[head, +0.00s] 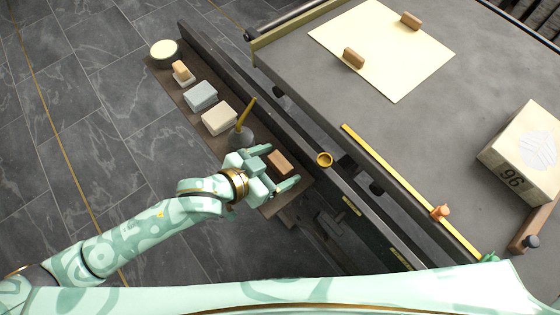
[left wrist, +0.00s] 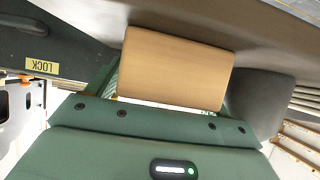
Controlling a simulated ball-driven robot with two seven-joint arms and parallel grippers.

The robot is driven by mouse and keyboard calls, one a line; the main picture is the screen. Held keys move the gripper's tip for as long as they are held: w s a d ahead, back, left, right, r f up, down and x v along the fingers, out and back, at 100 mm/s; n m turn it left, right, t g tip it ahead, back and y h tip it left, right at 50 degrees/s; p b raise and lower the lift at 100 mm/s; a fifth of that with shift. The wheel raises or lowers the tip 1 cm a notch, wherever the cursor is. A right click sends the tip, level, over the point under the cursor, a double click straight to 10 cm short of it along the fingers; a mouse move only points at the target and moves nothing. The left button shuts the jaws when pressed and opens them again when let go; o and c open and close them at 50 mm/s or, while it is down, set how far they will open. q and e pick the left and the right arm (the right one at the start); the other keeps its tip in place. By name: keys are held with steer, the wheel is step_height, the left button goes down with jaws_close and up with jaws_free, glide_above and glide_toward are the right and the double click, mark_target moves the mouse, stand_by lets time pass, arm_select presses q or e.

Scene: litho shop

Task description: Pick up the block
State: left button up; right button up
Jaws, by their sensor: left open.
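A reddish-brown wooden block (head: 281,162) lies at the near end of a narrow brown shelf. In the left wrist view the block (left wrist: 178,68) shows as a plain tan face right ahead of the gripper's palm. My left gripper (head: 279,168) is open, with one finger on either side of the block. Whether the fingers touch it cannot be told. The block's lower part and the finger ends are hidden in the wrist view. My right gripper is not in view.
The shelf (head: 283,207) also holds a grey pot (head: 241,137) with a yellow-handled tool close to the gripper, then a cream block (head: 219,118) and a grey-blue block (head: 201,96). A dark rail (head: 300,135) runs alongside. The large grey table (head: 440,120) bears paper (head: 385,50) and a stone marked 96 (head: 527,150).

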arm_select(q)
steer(key=shift+r, duration=0.1)
steer(key=shift+c, duration=0.3)
steer(key=c, duration=1)
steer(key=shift+r, duration=0.1)
